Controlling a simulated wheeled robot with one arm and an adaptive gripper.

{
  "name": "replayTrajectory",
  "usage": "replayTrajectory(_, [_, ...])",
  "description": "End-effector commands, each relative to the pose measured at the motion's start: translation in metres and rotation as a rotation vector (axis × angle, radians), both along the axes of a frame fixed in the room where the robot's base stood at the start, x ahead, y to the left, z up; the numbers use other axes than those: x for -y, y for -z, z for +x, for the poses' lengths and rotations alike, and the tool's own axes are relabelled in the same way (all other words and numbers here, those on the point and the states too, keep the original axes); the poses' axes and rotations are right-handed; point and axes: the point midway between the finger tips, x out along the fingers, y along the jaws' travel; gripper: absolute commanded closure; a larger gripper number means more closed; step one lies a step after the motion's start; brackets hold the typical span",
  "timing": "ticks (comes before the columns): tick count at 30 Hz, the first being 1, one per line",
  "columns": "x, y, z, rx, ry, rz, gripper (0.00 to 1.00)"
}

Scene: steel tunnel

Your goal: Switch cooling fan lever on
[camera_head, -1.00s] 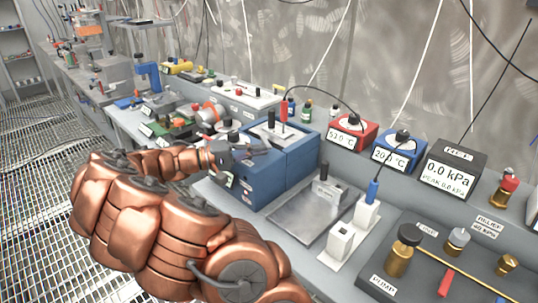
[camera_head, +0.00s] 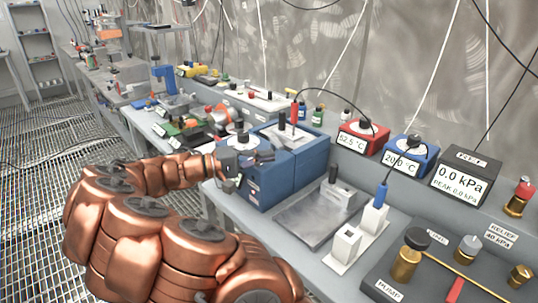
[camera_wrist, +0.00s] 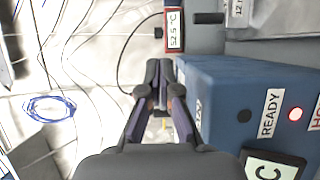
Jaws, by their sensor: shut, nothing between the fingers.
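No label naming the cooling fan lever is readable. A black-knobbed upright lever (camera_head: 333,174) stands on a small grey block at the back of a bare metal plate (camera_head: 308,222), right of the blue box; I cannot tell whether it is the fan lever. The blue box (camera_head: 300,160) stands on the bench, with a black knob and a red plug on top. My gripper (camera_head: 262,156) is shut and empty at the left part of the blue box. In the wrist view my gripper (camera_wrist: 160,68) is beside the box's wall (camera_wrist: 240,85), which bears a READY label and a lit red lamp.
Right of the plate are white blocks (camera_head: 347,243) with a blue plug. Behind stand a red display (camera_head: 362,136) reading 52.5 °C, a blue display (camera_head: 408,155) and a black pressure gauge (camera_head: 462,180). Cables hang along the wall. A grated floor lies left.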

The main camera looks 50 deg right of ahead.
Motion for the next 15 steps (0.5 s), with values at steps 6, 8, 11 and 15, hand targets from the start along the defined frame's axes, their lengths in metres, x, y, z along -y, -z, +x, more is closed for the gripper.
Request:
replayTrajectory(6, [-0.032, 0.003, -0.008, -0.002, 0.001, -0.001, 1.00])
replayTrajectory(8, [-0.039, 0.004, -0.010, -0.002, 0.001, 0.001, 1.00])
replayTrajectory(11, [-0.049, 0.003, -0.013, -0.002, 0.001, 0.001, 1.00])
replayTrajectory(15, [-0.057, 0.002, -0.015, 0.000, 0.004, 0.001, 1.00])
